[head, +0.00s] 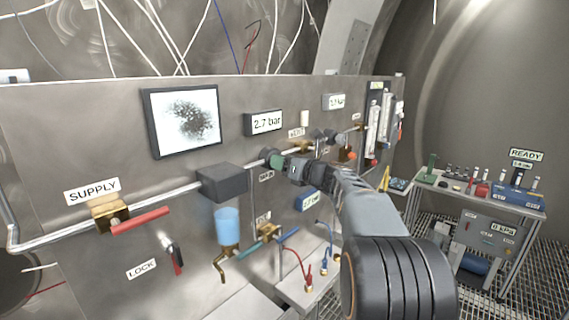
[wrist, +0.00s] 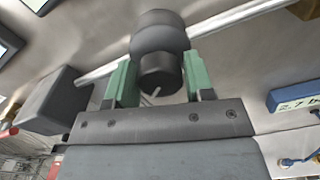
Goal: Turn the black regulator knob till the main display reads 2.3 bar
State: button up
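The black regulator knob (wrist: 160,72) shows in the wrist view with a white pointer line on its face. My gripper (wrist: 160,78) has green fingers, one on each side of the knob, and they look closed against it. In the head view my gripper (head: 277,161) reaches the panel below and right of the main display (head: 264,122), which reads 2.7 bar. My gripper hides the knob in the head view.
A dark grey box (head: 222,182) sits on the pipe left of my gripper. A supply valve with a red handle (head: 140,221) is at lower left. An equipment bench (head: 475,195) stands at right.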

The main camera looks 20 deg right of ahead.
jog(key=c, duration=0.5)
jog(key=shift+f, duration=0.1)
jog(key=n+b, duration=0.3)
jog(key=shift+f+n+b, duration=0.15)
jog(key=shift+n+b, duration=0.15)
jog(key=shift+b, duration=0.1)
jog(key=shift+n+b, duration=1.7)
jog(key=shift+n, duration=0.4)
jog(key=shift+r, duration=0.25)
jog(key=o, duration=0.9)
jog(key=shift+o, duration=0.2)
